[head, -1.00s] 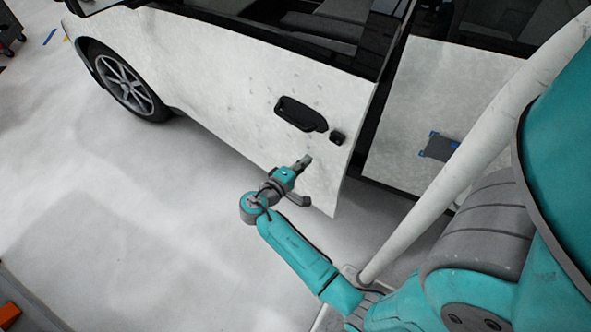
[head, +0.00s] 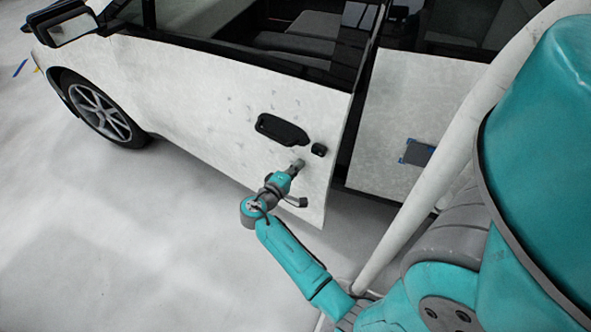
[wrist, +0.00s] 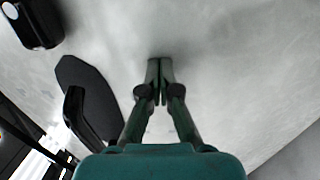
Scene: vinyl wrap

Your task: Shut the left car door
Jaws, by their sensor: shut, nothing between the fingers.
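The left car door (head: 215,105) is white and speckled with grey. It stands ajar, its rear edge out from the body, with a dark gap beside the rear panel. In the wrist view the closed fingers (wrist: 160,66) point at the pale door skin, beside the handle (wrist: 84,98). Whether they touch it cannot be told.
The white rear panel (head: 400,115) with a blue-cornered grey patch (head: 418,152) is right of the door. The side mirror (head: 70,27) and front wheel (head: 100,110) are at the left. The pale floor (head: 120,240) is clear.

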